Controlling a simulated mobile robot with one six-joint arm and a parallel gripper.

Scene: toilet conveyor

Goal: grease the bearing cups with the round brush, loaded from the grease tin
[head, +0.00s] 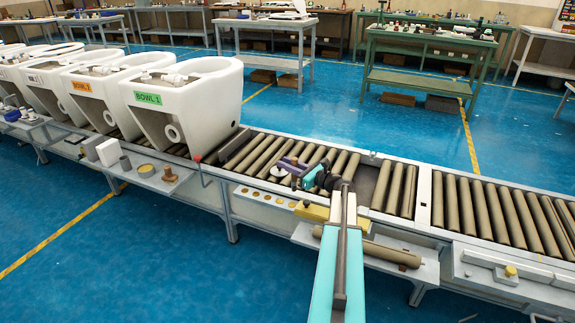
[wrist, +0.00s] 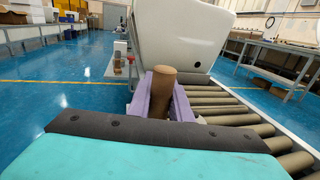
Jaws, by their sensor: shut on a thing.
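My gripper (head: 293,168) is over the front side of the roller conveyor, its purple fingers pointing left. In the wrist view, the fingers (wrist: 164,104) are shut on a brown, rounded cylinder (wrist: 161,90), which looks like the handle of the round brush. The bristles are hidden. A row of small round cups (head: 267,197) lies along the conveyor's front rail, just below and left of my gripper. Some look yellowish inside, but they are too small to judge. A low round tin (head: 146,170), perhaps the grease tin, stands on the small side shelf at left.
White toilet bowls stand on the rollers at left, the nearest labelled BOWL 1 (head: 190,105). A brown knobbed object (head: 169,174) and a grey cylinder (head: 125,163) stand on the side shelf. A yellow block (head: 312,211) and a loose roller (head: 372,246) lie near my arm.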

